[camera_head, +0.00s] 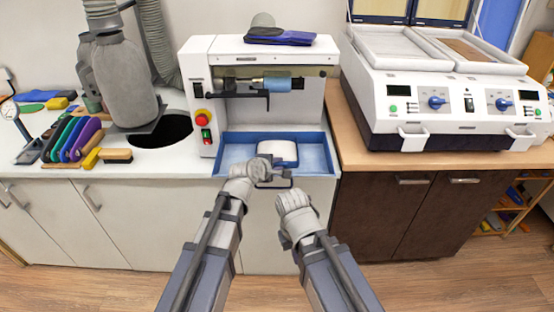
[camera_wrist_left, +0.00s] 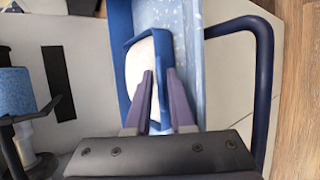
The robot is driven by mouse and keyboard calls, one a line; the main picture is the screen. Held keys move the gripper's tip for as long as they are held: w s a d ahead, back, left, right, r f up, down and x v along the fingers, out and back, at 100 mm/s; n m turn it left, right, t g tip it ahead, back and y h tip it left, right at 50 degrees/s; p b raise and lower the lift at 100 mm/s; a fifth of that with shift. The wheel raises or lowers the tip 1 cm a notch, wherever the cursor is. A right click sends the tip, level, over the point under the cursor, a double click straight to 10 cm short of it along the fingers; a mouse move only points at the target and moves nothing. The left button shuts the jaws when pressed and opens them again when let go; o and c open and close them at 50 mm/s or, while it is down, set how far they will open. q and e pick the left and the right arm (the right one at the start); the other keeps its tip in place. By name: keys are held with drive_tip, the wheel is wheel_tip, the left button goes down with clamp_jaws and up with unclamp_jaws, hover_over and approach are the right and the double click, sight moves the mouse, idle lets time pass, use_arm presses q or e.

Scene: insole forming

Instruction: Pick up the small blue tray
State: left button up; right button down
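The small blue tray (camera_wrist_left: 131,42) has a raised blue rim around a white, smooth-topped filling. In the head view the white filling (camera_head: 279,150) shows in the larger blue tray (camera_head: 235,152) at the front of the white machine. My left gripper (camera_head: 275,172) is at the near side of the small tray and hides part of it. In the left wrist view its two fingers (camera_wrist_left: 160,74) stand apart, one on each side of the rim; whether they touch it is unclear. My right gripper (camera_head: 292,198) hangs lower right, before the cabinet; its fingers cannot be made out.
A dark blue bar loop (camera_wrist_left: 264,80) sticks out beside the larger tray. The white machine (camera_head: 228,60) rises behind. Colourful tools (camera_head: 75,138) and a grey hose (camera_head: 157,40) stand left. A two-bay white unit (camera_head: 440,100) stands on the wooden counter at right.

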use_arm(q)
drive_tip(key=shift+w+d+f, duration=0.1)
drive_tip(key=shift+w, duration=0.05)
clamp_jaws()
idle(1.4)
